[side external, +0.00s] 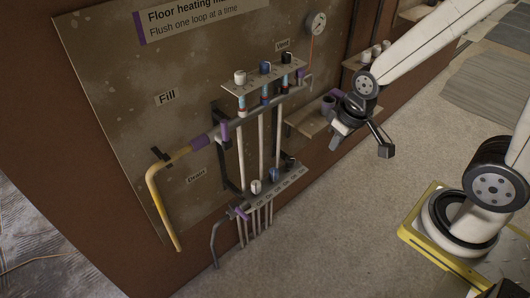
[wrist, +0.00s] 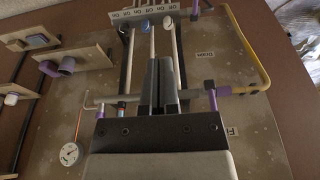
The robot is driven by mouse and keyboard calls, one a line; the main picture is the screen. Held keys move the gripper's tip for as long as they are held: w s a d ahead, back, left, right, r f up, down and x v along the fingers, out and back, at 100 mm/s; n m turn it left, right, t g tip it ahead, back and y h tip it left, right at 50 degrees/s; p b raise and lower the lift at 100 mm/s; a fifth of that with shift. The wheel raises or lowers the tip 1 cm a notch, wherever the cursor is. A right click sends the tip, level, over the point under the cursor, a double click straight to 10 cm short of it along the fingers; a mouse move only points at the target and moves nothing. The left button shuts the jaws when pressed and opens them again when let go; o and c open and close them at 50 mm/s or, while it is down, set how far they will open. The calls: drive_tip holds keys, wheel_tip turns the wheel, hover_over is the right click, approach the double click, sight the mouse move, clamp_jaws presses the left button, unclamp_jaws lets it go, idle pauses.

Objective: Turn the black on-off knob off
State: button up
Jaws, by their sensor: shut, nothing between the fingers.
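The lower plate (side external: 280,183) carries On/Off labels and a row of knobs: white (side external: 256,187), blue (side external: 273,177) and black (side external: 290,165) at the right end. In the wrist view this labelled plate (wrist: 143,12) is at the top edge, with the white knob (wrist: 168,22), blue knob (wrist: 144,25) and a small dark knob (wrist: 122,29). Which way the black knob points is too small to tell. My gripper (side external: 336,143) is shut and empty, right of the black knob and apart from it. Its fingers (wrist: 160,62) show together in the wrist view.
An upper shelf (side external: 262,80) holds white, blue and black knobs above vertical pipes. A wooden shelf (side external: 305,122) with a purple fitting (side external: 328,102) lies between the pipes and my gripper. A yellow pipe (side external: 158,200) and gauge (side external: 316,23) are on the board.

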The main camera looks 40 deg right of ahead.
drive_tip(key=o, duration=0.7)
drive_tip(key=shift+w, duration=0.15)
drive_tip(key=o, duration=0.4)
drive_tip(key=shift+w+d, duration=0.1)
drive_tip(key=shift+w, duration=0.2)
drive_tip(key=shift+o, duration=0.2)
drive_tip(key=w+d+f+n, duration=0.1)
drive_tip(key=w+f, duration=0.1)
drive_tip(key=w, duration=0.3)
drive_tip(key=w+d+f+n, duration=0.1)
drive_tip(key=w+d+f, duration=0.1)
drive_tip(key=w, duration=0.3)
drive_tip(key=shift+w+d+y, duration=0.3)
drive_tip(key=shift+w, duration=0.05)
drive_tip(key=n+y, duration=0.3)
drive_tip(key=n, duration=0.4)
hover_over(291, 159)
drive_tip(key=s+d, duration=0.2)
wheel_tip(291, 159, down, 27)
drive_tip(key=shift+w+f+t, duration=0.1)
drive_tip(key=shift+w+t, duration=0.05)
drive_tip(key=shift+t, duration=0.15)
drive_tip(key=shift+f, duration=0.2)
drive_tip(key=shift+x, duration=3.65)
